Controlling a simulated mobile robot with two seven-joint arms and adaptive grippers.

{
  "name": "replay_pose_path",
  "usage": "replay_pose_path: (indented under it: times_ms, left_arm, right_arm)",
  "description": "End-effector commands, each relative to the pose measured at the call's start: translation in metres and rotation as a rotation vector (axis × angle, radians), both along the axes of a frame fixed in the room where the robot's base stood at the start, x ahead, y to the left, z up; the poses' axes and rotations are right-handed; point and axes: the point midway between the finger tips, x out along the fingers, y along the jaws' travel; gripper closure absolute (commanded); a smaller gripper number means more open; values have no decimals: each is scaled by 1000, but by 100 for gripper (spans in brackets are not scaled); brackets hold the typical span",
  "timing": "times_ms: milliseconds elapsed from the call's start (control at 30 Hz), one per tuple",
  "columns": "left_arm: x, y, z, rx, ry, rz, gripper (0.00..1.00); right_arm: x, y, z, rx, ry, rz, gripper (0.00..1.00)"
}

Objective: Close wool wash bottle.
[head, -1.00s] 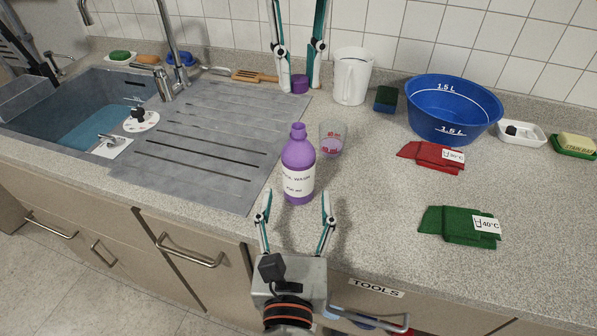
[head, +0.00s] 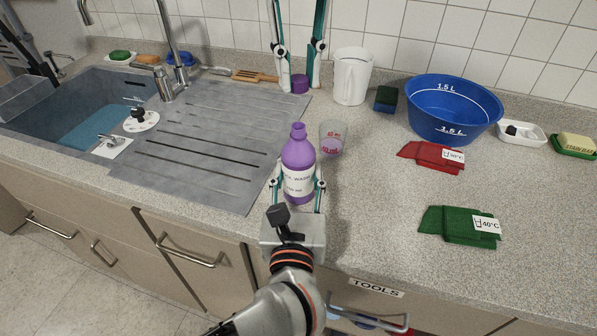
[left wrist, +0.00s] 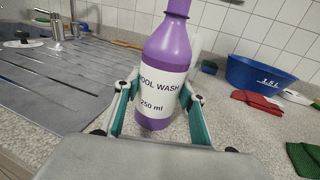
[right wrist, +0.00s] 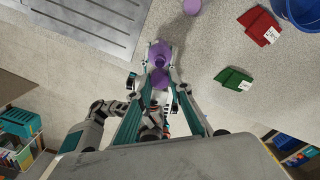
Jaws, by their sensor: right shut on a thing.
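The purple wool wash bottle (head: 298,163) stands upright and uncapped on the counter, its white label facing me. It also shows in the left wrist view (left wrist: 165,55). My left gripper (head: 298,187) is open, with one finger on each side of the bottle's lower body; it also shows in the left wrist view (left wrist: 160,92). My right gripper (head: 299,86) is shut on the purple cap (head: 299,84) and holds it in the air, above the bottle. In the right wrist view the cap (right wrist: 160,78) sits between the fingertips, with the bottle's open mouth below it.
A clear measuring cup (head: 332,139) with purple liquid stands close to the bottle's right. Behind are a white jug (head: 351,76) and a blue basin (head: 452,108). Red cloth (head: 428,155) and green cloth (head: 450,226) lie right. The grey sink drainer (head: 190,145) is left.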

Motion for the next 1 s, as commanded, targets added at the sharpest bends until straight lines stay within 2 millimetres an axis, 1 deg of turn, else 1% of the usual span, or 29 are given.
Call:
replay_pose_path:
  times_ms: [33,67,100,133,267,500,600,700,1000]
  left_arm:
    - [0,0,0,0,0,0,78]
    - [0,0,0,0,0,0,86]
    - [0,0,0,0,0,0,96]
    - [0,0,0,0,0,0,98]
    - [0,0,0,0,0,0,98]
    - [0,0,0,0,0,0,98]
    - [0,0,0,0,0,0,98]
    - [0,0,0,0,0,0,98]
    - [0,0,0,0,0,0,98]
  right_arm:
    - [0,0,0,0,0,0,87]
    - [0,0,0,0,0,0,87]
    - [0,0,0,0,0,0,87]
    - [0,0,0,0,0,0,87]
    - [0,0,-6,-1,2,0,87]
    - [0,0,-39,-1,3,1,87]
    - [0,0,-48,0,1,1,87]
    - [0,0,-50,1,0,0,87]
    - [0,0,-50,0,0,0,87]
